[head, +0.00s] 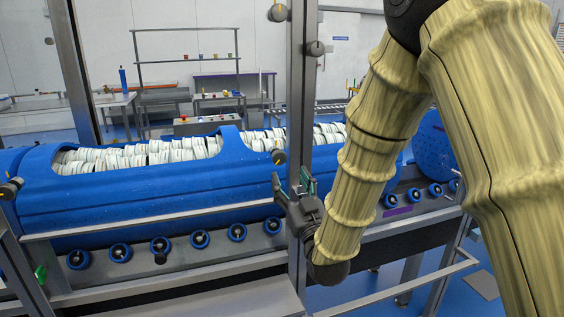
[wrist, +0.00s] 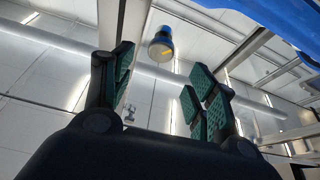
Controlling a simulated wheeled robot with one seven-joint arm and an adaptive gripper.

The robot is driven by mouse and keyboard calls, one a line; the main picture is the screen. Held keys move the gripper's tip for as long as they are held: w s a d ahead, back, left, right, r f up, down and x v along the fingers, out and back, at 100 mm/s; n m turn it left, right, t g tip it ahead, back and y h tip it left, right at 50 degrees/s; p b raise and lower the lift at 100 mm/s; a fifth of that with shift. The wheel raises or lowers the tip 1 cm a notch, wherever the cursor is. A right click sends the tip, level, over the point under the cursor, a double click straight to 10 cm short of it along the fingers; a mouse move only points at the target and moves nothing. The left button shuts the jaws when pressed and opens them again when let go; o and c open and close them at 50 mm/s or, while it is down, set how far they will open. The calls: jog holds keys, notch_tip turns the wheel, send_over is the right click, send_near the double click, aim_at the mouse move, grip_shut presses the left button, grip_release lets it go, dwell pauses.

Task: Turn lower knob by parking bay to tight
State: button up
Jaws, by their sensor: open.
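A dark round knob with a pale face (head: 278,157) sits low on the grey upright post (head: 297,120), just above my gripper (head: 293,182). Two similar knobs are higher on the post, one near the top (head: 278,12) and one below it on the right (head: 316,48). My gripper is open and empty, its green-padded fingers pointing up. In the wrist view, a knob with a yellow mark (wrist: 161,45) shows beyond the gap between the fingers (wrist: 163,85), apart from them. I cannot tell which label marks the parking bay.
The post stands close beside my gripper. Behind it lies a long blue tub (head: 150,205) filled with white discs, on a frame with several blue rollers (head: 160,246). Another knob (head: 10,190) and a green lever (head: 40,272) are at the far left.

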aim_at(280, 159)
jog(key=shift+p+x, duration=0.65)
jog(key=shift+x, duration=2.85)
jog(key=shift+f, duration=0.1)
jog(key=c, duration=1)
